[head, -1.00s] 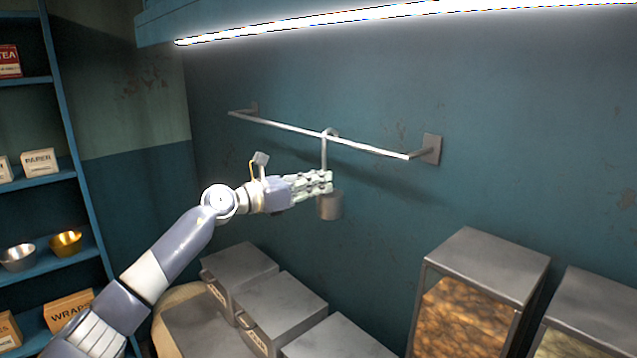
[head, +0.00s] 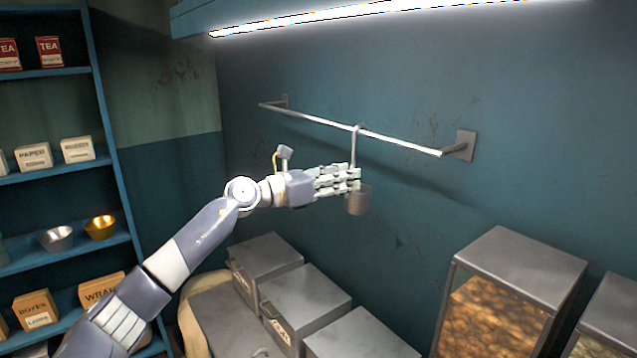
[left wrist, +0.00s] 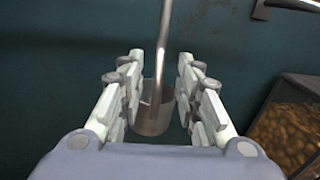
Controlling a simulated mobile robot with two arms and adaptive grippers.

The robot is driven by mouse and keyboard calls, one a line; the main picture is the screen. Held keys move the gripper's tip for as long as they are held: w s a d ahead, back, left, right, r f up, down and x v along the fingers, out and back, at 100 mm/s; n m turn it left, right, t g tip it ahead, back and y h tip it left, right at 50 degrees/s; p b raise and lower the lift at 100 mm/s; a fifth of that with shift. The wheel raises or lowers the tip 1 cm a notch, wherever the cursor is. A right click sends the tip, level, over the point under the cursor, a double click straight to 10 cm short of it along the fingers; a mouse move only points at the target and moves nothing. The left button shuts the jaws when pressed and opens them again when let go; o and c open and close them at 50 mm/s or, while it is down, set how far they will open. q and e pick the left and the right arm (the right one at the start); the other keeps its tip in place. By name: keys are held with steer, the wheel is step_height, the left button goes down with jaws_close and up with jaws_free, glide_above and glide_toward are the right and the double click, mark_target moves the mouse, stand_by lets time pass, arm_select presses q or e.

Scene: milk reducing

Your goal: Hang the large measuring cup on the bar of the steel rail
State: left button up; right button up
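The large measuring cup (head: 358,204) is grey metal with a long upright handle and a hooked top. In the head view its hook is over the bar of the steel rail (head: 305,118), right of the bar's middle, and the cup hangs below. My left gripper (head: 354,180) is beside the lower handle, just above the cup. In the left wrist view the left gripper (left wrist: 160,66) has its fingers apart, on either side of the handle, with gaps to it. The cup (left wrist: 152,120) shows between and below the fingers. My right gripper is not in view.
Grey lidded bins (head: 308,297) stand below the rail. A glass-fronted container (head: 505,262) of brown contents stands at the right. Blue shelves (head: 118,190) with boxes and bowls are at the left. A bright lamp strip (head: 400,14) runs above the rail.

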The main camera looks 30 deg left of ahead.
arm_select(q)
steer(key=v, duration=1)
steer(key=shift+s, duration=0.35)
steer(key=shift+a, duration=0.1)
